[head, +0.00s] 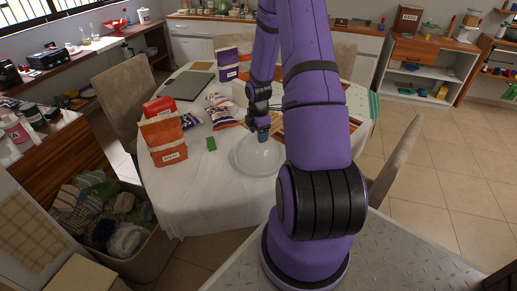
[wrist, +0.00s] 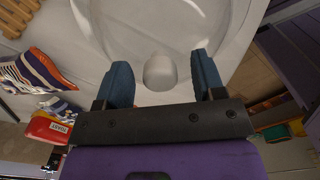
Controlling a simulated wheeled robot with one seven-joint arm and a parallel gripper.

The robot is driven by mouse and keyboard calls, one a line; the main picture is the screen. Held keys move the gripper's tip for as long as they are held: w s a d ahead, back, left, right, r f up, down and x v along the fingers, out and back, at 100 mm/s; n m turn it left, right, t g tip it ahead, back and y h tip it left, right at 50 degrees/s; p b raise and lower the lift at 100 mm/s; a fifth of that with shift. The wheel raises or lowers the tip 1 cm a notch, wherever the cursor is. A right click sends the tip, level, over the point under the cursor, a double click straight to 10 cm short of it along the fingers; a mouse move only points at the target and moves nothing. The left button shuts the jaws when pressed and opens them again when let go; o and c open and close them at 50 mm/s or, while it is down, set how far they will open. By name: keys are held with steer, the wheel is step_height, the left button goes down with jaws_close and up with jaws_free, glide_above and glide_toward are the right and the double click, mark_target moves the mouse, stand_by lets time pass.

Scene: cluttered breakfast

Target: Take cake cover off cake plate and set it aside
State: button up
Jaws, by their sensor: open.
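The clear cake cover (head: 258,157) stands on the round white-clothed table in the head view, partly hidden by my arm. In the wrist view the cover (wrist: 228,20) shows as a large glassy dome with a pale rounded knob (wrist: 160,72). My gripper (head: 263,136) is above the cover in the head view. In the wrist view my gripper (wrist: 163,80) is open, with one blue finger on each side of the knob and gaps between. I cannot tell the cake plate apart from the cover.
A striped snack bag (head: 221,110) and a small green item (head: 211,144) lie left of the cover. A laptop (head: 187,86) lies further back. The white tablecloth (head: 205,185) is bare at the front.

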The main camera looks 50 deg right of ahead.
jaws_close()
steer(key=shift+r, duration=0.1)
step_height(320, 180, up, 10)
steer(key=shift+f, duration=0.1)
stand_by(0.5)
